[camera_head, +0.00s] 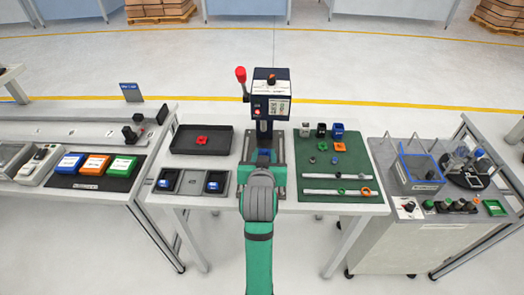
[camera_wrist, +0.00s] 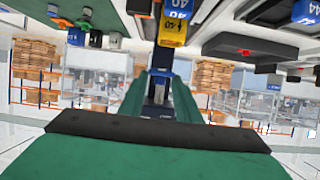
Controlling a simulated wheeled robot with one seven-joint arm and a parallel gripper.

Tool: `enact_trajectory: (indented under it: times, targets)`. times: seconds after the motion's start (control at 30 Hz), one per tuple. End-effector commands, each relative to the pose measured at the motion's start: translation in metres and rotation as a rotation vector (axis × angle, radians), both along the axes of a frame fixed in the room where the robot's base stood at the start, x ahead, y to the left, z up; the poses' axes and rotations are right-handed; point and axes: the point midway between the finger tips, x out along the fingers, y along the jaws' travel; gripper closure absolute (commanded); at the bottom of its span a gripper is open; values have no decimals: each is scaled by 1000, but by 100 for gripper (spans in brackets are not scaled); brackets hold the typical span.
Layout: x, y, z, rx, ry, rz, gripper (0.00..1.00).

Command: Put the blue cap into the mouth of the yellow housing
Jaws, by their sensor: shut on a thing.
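In the wrist view, which is upside down, the two green fingers of my gripper (camera_wrist: 160,82) come together in front of the press. A small blue patch (camera_wrist: 160,72) shows at the fingertips and looks like the held blue cap; most of it is hidden. In the head view my arm covers the gripper and the yellow housing, and a bit of blue shows on the press base just past my wrist.
The press (camera_head: 270,105), with its red-knobbed lever, rises behind my gripper. A black tray (camera_head: 183,150) with a red part lies to the left. A green mat (camera_head: 365,190) with several housings, rings and rails lies to the right. Nests with blue parts stand at front left.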

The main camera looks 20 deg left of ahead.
Motion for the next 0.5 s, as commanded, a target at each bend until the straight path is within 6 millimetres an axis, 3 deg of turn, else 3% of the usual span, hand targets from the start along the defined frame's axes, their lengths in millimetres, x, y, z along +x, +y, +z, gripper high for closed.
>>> enact_trajectory:
  times: [0.5]
  targets:
    - [-2,7,-30,0,1,11,90]
